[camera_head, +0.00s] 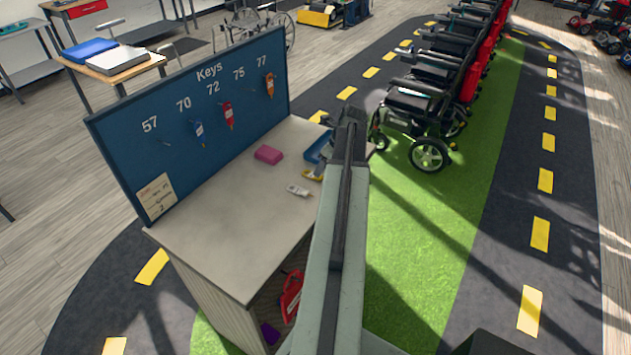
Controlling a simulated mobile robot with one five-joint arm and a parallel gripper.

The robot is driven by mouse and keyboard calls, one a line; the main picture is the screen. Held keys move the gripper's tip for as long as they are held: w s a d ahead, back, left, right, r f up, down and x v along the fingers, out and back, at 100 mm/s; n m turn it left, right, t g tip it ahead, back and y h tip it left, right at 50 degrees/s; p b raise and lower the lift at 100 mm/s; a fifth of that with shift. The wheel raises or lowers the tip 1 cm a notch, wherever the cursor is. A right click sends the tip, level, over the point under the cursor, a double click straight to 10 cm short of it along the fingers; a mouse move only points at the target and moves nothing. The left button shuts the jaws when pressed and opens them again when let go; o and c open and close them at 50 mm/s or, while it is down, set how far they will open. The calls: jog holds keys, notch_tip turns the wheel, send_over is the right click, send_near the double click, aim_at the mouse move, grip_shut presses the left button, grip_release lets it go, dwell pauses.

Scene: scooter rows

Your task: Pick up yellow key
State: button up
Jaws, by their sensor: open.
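A small yellow object that looks like the yellow key (311,175) lies on the light grey desk top (225,222), near its right edge. My arm covers its right side. An orange-tagged key (269,85) hangs under number 77 on the blue key board (135,150). Red (228,116) and blue (198,133) tagged keys hang under 72 and 70.
On the desk lie a pink block (268,154), a small whitish item (298,190) and a blue tray (316,148), partly hidden. Wheelchairs (415,120) stand in a row beyond my arm. The desk's front left is clear.

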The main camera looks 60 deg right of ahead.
jog(key=b+x, duration=0.5)
jog(key=shift+d+f, duration=0.1)
jog(key=shift+f, duration=0.05)
jog(key=shift+r, duration=0.2)
grip_shut()
jog(key=shift+r+p, duration=0.1)
jog(key=shift+p, duration=0.25)
jog(key=p+v, duration=0.3)
jog(key=shift+w+r+p, duration=0.2)
jog(key=shift+r+p, duration=0.2)
jog(key=shift+r, duration=0.1)
jog(key=s+r+p, duration=0.1)
jog(key=s, duration=1.4)
